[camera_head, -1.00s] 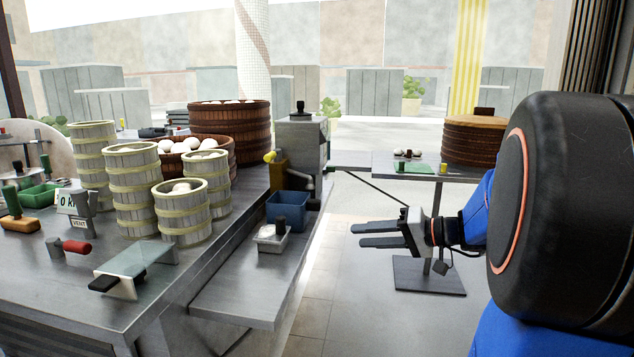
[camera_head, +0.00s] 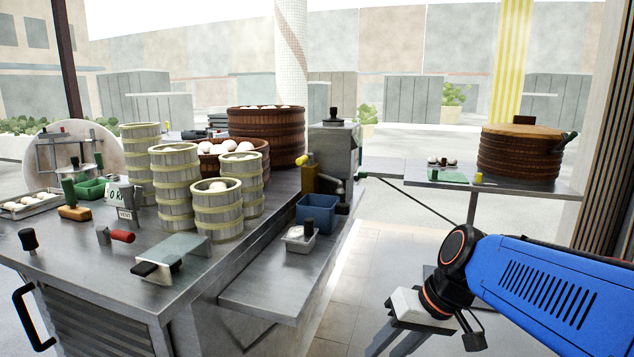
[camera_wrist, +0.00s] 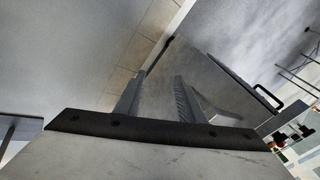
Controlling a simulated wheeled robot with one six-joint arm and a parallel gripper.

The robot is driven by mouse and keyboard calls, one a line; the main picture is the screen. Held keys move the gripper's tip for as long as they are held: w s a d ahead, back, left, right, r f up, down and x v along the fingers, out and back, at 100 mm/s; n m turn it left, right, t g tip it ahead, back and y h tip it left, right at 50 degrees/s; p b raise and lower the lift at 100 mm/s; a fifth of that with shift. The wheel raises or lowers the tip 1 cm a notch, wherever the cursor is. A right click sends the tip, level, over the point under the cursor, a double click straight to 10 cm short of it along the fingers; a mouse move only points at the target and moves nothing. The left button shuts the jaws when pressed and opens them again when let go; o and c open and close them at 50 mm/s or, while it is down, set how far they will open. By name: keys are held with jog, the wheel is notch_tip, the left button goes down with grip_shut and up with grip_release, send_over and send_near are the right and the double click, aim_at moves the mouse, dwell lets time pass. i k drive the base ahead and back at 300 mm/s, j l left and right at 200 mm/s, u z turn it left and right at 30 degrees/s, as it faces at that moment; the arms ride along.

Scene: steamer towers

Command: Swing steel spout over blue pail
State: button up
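The blue pail (camera_head: 317,214) stands upright on the lower steel shelf, below a steel boiler-like box (camera_head: 335,152). A short steel spout-like part (camera_head: 335,179) with a dark end shows at the box's front, just above and behind the pail. It is small, and I cannot tell exactly where its mouth points. My gripper (camera_head: 378,340) is low at the right of the shelf, well apart from pail and spout, with its fingers pointing down. In the wrist view its two fingers (camera_wrist: 158,97) are spread with nothing between them. Neither pail nor spout is recognisable there.
A small white tray (camera_head: 300,243) sits in front of the pail on the shelf (camera_head: 262,300). Pale steamer towers (camera_head: 218,215) stand on the counter at left. A side table (camera_head: 545,190) holds a brown steamer (camera_head: 520,155). Open floor lies between shelf and table.

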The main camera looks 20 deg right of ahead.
aim_at(331, 180)
jog(key=i+j+z, duration=0.5)
jog(key=i+j, duration=0.2)
jog(key=j, duration=0.1)
